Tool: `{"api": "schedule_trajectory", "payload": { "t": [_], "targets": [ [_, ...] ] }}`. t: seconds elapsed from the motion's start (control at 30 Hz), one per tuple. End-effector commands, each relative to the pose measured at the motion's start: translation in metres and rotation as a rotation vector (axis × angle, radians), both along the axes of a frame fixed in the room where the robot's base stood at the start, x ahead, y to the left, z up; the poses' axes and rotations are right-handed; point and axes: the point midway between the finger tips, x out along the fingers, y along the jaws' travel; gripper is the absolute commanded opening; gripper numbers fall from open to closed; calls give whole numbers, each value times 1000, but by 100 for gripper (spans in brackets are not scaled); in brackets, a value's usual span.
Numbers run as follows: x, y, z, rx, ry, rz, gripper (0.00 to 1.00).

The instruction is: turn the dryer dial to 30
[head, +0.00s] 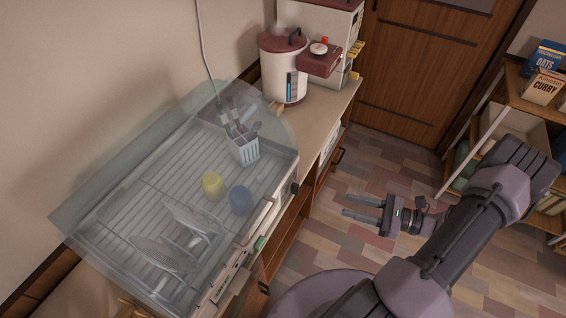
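The dish dryer (228,271) stands on the counter at the left, with a clear, tinted cover over its rack.
Inside the dryer are a yellow cup (212,185), a blue cup (241,200), plates (160,255) and a utensil holder (244,150). Shelves (510,95) stand at the right. The floor (375,165) between is clear.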

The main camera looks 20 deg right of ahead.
Motion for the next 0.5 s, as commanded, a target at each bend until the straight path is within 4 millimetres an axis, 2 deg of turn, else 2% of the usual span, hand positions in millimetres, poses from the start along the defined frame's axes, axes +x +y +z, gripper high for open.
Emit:
{"api": "schedule_trajectory", "payload": {
  "t": [0.1,0.2,0.27,0.5],
  "targets": [
    [-11,-11,-21,85,-17,-116,35],
    [-7,-8,-26,102,-22,-138,35],
    [2,0,-26,102,-20,-134,35],
    [58,46,-27,101,-18,-127,35]
  ]
}}
